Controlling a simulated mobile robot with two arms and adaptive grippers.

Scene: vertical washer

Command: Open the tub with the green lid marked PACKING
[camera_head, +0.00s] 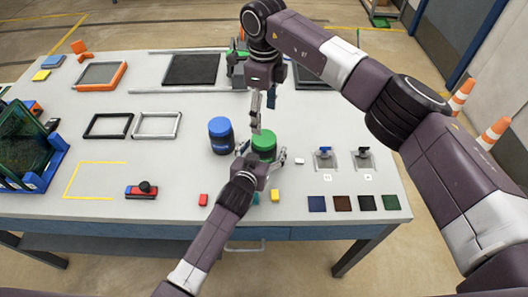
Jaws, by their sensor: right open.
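The tub with the green lid (264,141) stands upright on the table, right of a dark tub with a blue lid (221,134). Its lid is on, and no marking is readable. My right gripper (262,122) points down just above the green lid, open and empty; one finger reaches close to the lid's left edge, and contact cannot be told. My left gripper (263,155) is low at the tub's near side. Its fingers are spread wide on both sides of the tub, and it hides part of the tub's lower body.
Red (203,200) and yellow (275,196) blocks lie near the front edge. Two switches (325,157) (363,157) stand to the right, behind several coloured squares (342,203). Frames (157,125) and a blue crate (40,172) are left.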

